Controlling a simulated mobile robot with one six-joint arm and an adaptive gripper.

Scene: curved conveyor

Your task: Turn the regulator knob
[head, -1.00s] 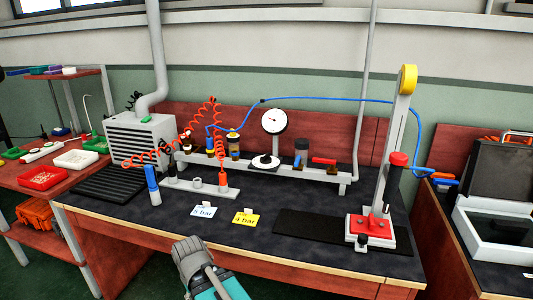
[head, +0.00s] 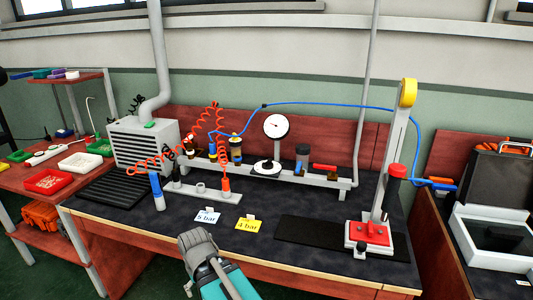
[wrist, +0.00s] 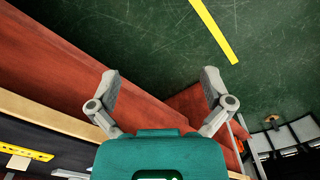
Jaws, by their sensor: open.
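A regulator (head: 235,149) with a yellow top, which looks like the knob, sits on the grey rail (head: 325,180) at the back of the black workbench. In the head view my arm's end shows at the bottom centre, in front of the bench edge and well short of the regulator. The fingertips cannot be made out there.
Coiled red hose (head: 205,125) hangs left of the regulator. A blue hose (head: 330,104) arcs over the rail. Cards reading 5 bar (head: 207,217) and 4 bar (head: 248,225) lie in front. A red-based press (head: 369,234) stands right. A grey box (head: 143,145) stands left.

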